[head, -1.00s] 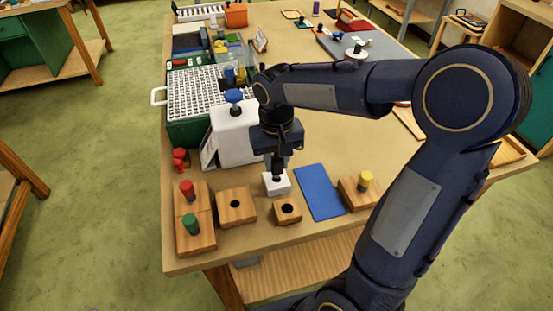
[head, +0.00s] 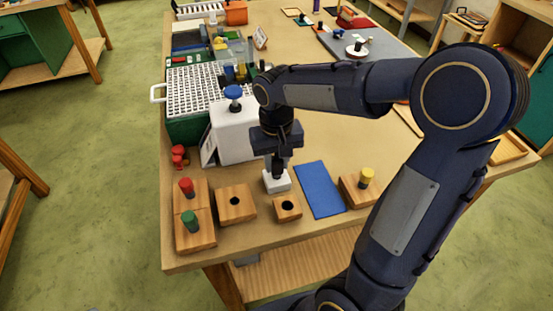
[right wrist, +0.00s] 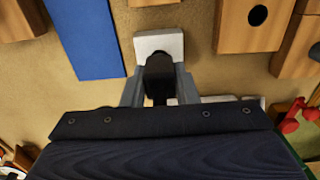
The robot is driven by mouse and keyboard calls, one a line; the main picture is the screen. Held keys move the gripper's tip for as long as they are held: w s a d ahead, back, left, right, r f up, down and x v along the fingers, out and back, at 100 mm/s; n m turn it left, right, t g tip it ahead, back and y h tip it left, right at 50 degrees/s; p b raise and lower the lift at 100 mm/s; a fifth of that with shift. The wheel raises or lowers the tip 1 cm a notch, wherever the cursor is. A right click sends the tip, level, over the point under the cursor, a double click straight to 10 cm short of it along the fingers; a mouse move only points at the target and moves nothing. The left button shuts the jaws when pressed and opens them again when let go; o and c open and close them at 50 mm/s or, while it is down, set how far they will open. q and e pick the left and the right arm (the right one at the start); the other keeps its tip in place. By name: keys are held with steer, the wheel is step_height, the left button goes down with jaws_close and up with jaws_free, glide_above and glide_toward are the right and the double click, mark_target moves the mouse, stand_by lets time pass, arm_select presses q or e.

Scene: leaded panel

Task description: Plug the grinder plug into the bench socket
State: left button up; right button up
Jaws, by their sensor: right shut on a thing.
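A small white block (head: 277,182), which looks like the bench socket, sits on the table behind the wooden blocks. It also shows in the right wrist view (right wrist: 158,43). My right gripper (head: 277,168) points down over it and is shut on a black plug (right wrist: 159,75). The plug is upright at the block, and its lower end meets or overlaps the block in both views. Its prongs are hidden, so I cannot tell how far in they are. A white machine with a blue knob (head: 233,132), likely the grinder, stands just left of the gripper. My left gripper is out of view.
Wooden blocks with holes (head: 236,204) and coloured pegs stand along the front edge. A blue mat (head: 320,190) lies right of the socket. A white rack on a green box (head: 190,125) stands behind left.

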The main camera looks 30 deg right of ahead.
mark_target(277, 159)
steer(key=shift+f+b, duration=0.6)
steer(key=shift+f, duration=0.3)
steer(key=o, duration=1)
steer(key=shift+r, duration=0.15)
step_height(277, 159, up, 8)
steer(key=shift+f, duration=0.15)
steer(key=shift+s, duration=0.1)
steer(key=s+a+f+t+y, duration=0.1)
steer(key=s+t, duration=0.1)
steer(key=s, duration=0.3)
steer(key=s+a+f+t+y, duration=0.1)
steer(key=s, duration=0.5)
steer(key=s+a+f+n+t+y, duration=0.1)
steer(key=s+a+t, duration=0.1)
steer(key=s, duration=0.3)
steer(key=shift+s+f+t+y, duration=0.2)
steer(key=shift+s+t+y, duration=0.1)
steer(key=shift+s+y, duration=0.1)
